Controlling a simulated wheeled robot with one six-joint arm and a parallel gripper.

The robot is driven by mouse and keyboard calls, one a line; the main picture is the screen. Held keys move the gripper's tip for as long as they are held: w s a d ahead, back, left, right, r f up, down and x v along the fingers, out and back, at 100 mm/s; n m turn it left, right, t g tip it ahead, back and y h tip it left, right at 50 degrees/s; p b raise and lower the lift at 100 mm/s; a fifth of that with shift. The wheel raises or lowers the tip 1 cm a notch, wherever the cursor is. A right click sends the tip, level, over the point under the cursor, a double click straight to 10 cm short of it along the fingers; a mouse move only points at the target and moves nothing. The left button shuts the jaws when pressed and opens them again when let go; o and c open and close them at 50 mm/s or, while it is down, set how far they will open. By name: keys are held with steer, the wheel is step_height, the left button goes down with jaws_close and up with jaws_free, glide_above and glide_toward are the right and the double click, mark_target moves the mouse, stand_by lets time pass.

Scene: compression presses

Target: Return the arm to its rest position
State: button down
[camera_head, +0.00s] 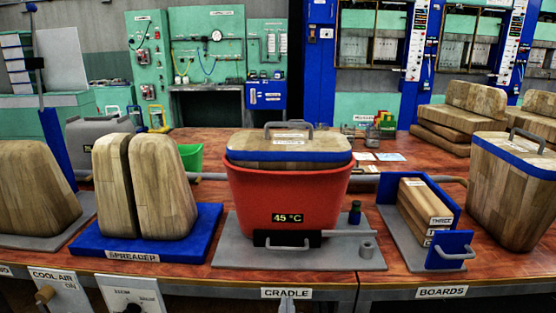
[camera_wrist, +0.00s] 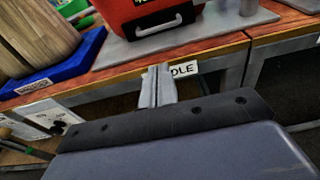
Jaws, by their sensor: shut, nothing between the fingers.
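My gripper (camera_wrist: 158,82) shows in the wrist view with its two grey fingers together and nothing between them. It is in front of the table edge, below the red tub and over the CRADLE label (camera_wrist: 183,69). In the head view only the tip of my gripper (camera_head: 287,305) shows at the bottom edge, just under the CRADLE label. The rest of my arm is out of the head view. My gripper appears apart from the table and touches nothing that I can see.
A red tub (camera_head: 285,196) marked 45 °C, with a wooden lid, stands on a grey plate (camera_head: 232,252). Wooden blocks stand on the blue SPREADER base (camera_head: 85,243) to the left. Boards (camera_head: 417,212) lie in a blue holder to the right. The table's front edge (camera_head: 210,283) is close.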

steer(key=s, duration=0.2)
steer(key=s+p, duration=0.1)
steer(key=s, duration=0.1)
steer(key=shift+s+r, duration=0.1)
steer(key=shift+r, duration=0.3)
